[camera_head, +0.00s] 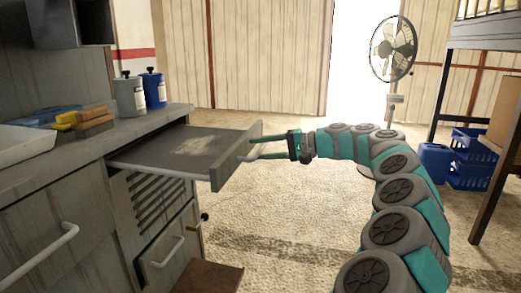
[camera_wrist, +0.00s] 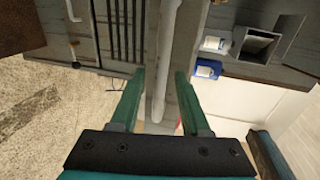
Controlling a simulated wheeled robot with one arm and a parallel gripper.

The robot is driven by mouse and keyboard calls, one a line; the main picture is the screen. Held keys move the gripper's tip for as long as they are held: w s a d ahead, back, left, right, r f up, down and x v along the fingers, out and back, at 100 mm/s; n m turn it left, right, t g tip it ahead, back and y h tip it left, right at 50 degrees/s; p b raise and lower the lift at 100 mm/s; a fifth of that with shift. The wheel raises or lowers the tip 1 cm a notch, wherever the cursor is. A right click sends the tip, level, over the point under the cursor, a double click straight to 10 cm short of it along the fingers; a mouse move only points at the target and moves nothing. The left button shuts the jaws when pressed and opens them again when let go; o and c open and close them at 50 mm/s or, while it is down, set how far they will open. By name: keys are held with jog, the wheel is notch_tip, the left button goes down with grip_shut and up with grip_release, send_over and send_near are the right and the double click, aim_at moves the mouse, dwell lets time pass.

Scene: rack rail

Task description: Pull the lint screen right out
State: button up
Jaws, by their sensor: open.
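The lint screen (camera_head: 170,145) is a flat grey tray with a pale, dusty patch on top. It sticks out from the slot under the counter, and its back end is hidden in the cabinet. Its front panel (camera_head: 225,172) faces my gripper (camera_head: 254,147). My gripper is open, with its green fingertips close to the front panel. In the wrist view a pale bar (camera_wrist: 165,75), seemingly the screen's handle, runs lengthwise between the two fingers of the gripper (camera_wrist: 159,75). I cannot tell whether either finger touches it.
The vented cabinet (camera_head: 155,205) with a drawer handle stands below the screen. On the counter are a grey canister (camera_head: 130,98), a blue canister (camera_head: 154,90) and brushes (camera_head: 92,122). A fan (camera_head: 393,48) and blue crates (camera_head: 472,160) stand right. Floor around my arm is clear.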

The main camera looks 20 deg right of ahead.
jog(key=v, duration=0.7)
jog(key=shift+d, duration=0.25)
jog(key=shift+s, duration=0.15)
